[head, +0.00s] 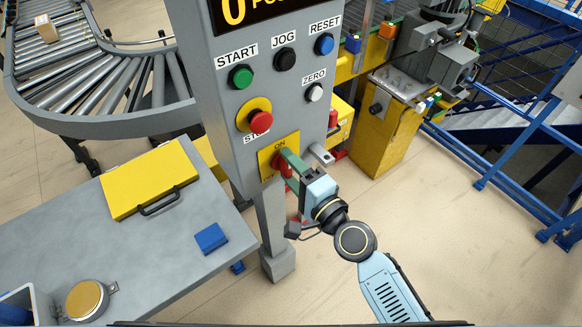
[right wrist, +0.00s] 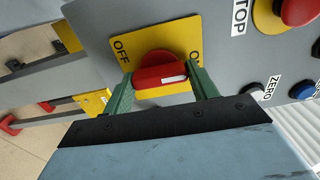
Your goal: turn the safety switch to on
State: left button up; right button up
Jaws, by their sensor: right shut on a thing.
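The safety switch is a red rotary handle (right wrist: 160,76) on a yellow plate (head: 266,160) low on the grey control panel. The plate also shows in the right wrist view (right wrist: 182,36), with OFF at its left and a partly hidden ON at its right. My right gripper (head: 288,162) is at the plate, and its green fingers (right wrist: 162,88) are shut on the red handle, one at each end. The handle's white mark points toward the ON side in the right wrist view. My left gripper is not in view.
Above the switch are a red stop button (head: 260,121), a green START button (head: 241,77) and a white ZERO button (head: 314,93). A grey table (head: 140,262) with a yellow case (head: 150,178) stands at the left. A roller conveyor (head: 100,85) curves behind it.

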dwell(0.4)
jog(key=o, duration=1)
jog(key=b+v, duration=0.2)
jog(key=v, duration=1.1)
jog(key=shift+s+b, duration=0.2)
jog(key=shift+b, duration=0.2)
jog(key=shift+d+f, duration=0.1)
jog(key=shift+d, duration=0.05)
